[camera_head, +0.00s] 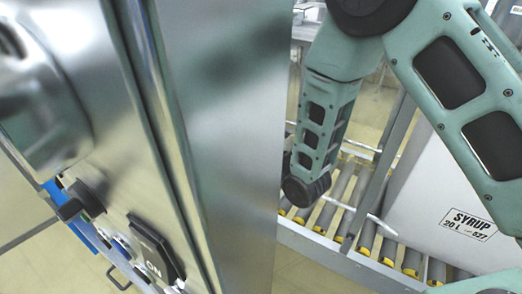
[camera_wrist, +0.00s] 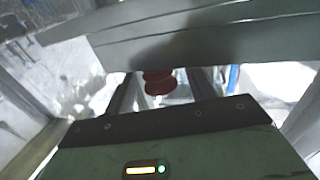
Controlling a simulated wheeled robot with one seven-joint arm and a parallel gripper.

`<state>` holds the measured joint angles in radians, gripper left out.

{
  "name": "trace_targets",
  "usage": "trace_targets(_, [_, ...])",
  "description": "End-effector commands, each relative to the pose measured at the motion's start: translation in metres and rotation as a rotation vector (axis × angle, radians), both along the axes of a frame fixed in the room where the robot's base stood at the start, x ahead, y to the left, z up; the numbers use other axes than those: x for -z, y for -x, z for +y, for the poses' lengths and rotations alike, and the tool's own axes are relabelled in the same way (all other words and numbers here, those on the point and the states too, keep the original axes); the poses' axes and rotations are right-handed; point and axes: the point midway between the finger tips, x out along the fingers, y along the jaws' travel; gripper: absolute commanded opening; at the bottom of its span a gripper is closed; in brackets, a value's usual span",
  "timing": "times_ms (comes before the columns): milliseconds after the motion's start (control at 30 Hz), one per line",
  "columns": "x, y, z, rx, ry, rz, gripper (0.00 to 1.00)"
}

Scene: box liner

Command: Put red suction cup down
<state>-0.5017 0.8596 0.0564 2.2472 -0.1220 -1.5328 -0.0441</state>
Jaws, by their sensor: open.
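The red suction cup (camera_wrist: 158,83) shows in the middle of the wrist view, just below a grey metal beam. My gripper (camera_wrist: 162,90) is open, with one dark finger on each side of the cup. The cup appears between the fingers, with gaps visible beside it. Whether the cup touches the beam or anything else is hard to tell. In the head view neither the cup nor my gripper shows; a metal cabinet covers much of the left and centre.
The grey beam (camera_wrist: 200,42) crosses close in front of the fingers. In the head view a steel cabinet (camera_head: 225,150) with an ON switch (camera_head: 155,250) stands close. A roller conveyor (camera_head: 340,205) runs behind, beside a white box labelled SYRUP (camera_head: 425,185).

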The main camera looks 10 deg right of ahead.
Motion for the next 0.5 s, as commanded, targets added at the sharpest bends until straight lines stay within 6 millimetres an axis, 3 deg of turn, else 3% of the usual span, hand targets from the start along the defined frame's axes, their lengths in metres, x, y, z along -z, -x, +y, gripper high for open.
trace_targets(300, [0.006, 0.055, -0.044, 0.002, 0.002, 0.004, 0.55])
trace_targets(500, [-0.002, 0.075, -0.058, 0.0, 0.004, 0.007, 0.55])
